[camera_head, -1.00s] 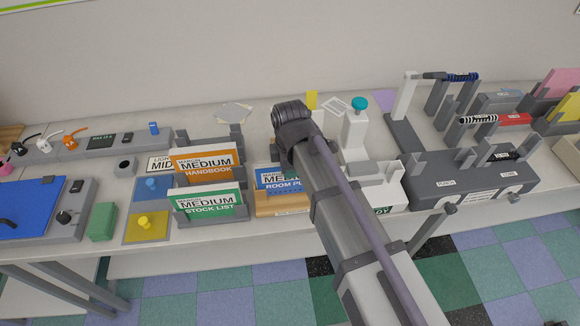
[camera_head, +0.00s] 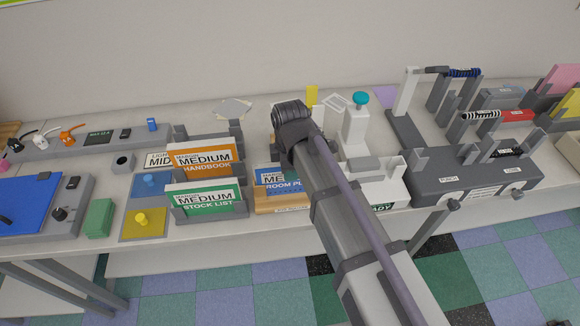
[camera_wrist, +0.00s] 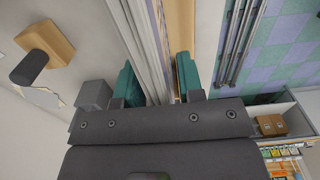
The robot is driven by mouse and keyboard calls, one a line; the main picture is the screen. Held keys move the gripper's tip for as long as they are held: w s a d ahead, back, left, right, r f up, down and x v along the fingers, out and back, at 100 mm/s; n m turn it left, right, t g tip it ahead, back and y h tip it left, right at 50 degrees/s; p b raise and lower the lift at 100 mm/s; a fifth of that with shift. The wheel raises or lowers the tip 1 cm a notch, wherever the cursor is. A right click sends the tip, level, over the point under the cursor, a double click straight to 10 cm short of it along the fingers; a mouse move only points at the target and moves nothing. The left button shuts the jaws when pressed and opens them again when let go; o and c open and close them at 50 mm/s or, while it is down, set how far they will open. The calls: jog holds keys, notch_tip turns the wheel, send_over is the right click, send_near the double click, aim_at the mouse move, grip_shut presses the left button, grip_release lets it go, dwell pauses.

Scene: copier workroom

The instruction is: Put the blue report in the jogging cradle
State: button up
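The blue report (camera_head: 272,180), marked "ROOM PL…", stands upright on a low wooden stand (camera_head: 268,206) at the middle of the bench. My arm hides its right part. In the wrist view the two teal fingertips of my gripper (camera_wrist: 160,82) are apart and point down. Pale, page-like strips run between them, with a wooden strip beyond near the right finger. No firm grip shows. In the head view my gripper is hidden behind my arm. A white unit (camera_head: 392,186) with a partly hidden "…DY" label stands just right of my arm; I cannot tell whether it is the jogging cradle.
A grey rack left of the blue report holds an orange handbook (camera_head: 203,160) and a green stock list (camera_head: 204,201). A teal-knobbed white post (camera_head: 357,128) stands behind my arm. A grey punch unit (camera_head: 470,183) is at right. Floor shows past the bench's front edge.

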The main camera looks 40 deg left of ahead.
jog(key=shift+o, duration=0.8)
jog(key=shift+r, duration=0.1)
notch_tip(320, 180, up, 11)
jog(key=p, duration=1.1)
jog(key=shift+f, duration=0.2)
